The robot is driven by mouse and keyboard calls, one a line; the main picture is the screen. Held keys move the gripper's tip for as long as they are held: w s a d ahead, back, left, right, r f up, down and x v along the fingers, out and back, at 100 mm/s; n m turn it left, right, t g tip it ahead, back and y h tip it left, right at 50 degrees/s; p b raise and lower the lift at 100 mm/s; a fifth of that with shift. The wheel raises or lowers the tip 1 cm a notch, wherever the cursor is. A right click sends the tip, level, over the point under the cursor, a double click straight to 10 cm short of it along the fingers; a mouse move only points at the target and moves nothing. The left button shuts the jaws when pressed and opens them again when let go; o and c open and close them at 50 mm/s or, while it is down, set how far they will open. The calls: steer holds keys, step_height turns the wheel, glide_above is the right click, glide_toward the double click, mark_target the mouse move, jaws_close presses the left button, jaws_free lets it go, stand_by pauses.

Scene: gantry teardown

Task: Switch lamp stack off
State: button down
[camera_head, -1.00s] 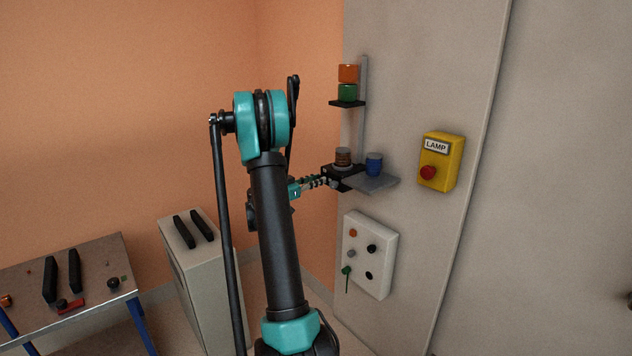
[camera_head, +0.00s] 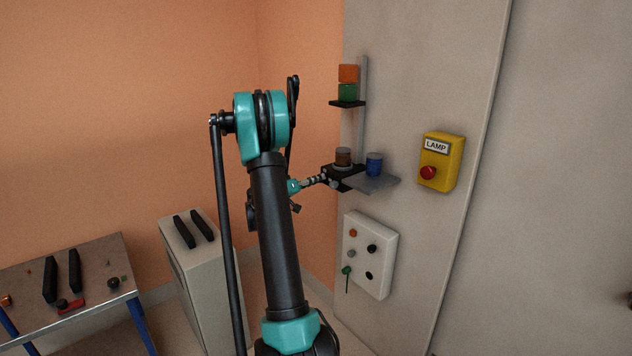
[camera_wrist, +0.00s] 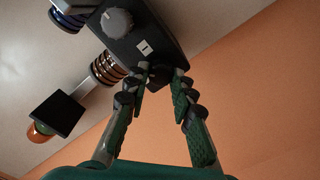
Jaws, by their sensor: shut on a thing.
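The lamp stack stands on a bracket on the grey pole, with an orange lamp (camera_head: 347,73) over a green lamp (camera_head: 347,92). In the wrist view its orange end (camera_wrist: 38,134) shows at lower left. A yellow box (camera_head: 440,150) labelled LAMP, with a red button (camera_head: 428,173), is on the panel to the right. My gripper (camera_head: 327,179) is at the left edge of a black box (camera_head: 343,172) below the lamps. In the wrist view the fingers (camera_wrist: 157,82) close on a small dark part at the box's edge, partly hidden. The box bears a grey knob (camera_wrist: 117,22) and a white label.
A banded brown cylinder (camera_head: 343,157) and a blue cylinder (camera_head: 374,164) stand by the box on a grey shelf (camera_head: 378,184). A white panel with knobs (camera_head: 385,262) is below. A cabinet (camera_head: 190,270) and a table (camera_head: 100,262) stand at left.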

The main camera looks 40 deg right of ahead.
steer(key=shift+w+f+n, duration=0.1)
steer(key=shift+f+n, duration=0.05)
steer(key=shift+n, duration=4.85)
steer(key=c, duration=1.3)
jaws_free()
steer(key=a, duration=0.8)
steer(key=s+a, duration=0.1)
steer(key=a, duration=0.3)
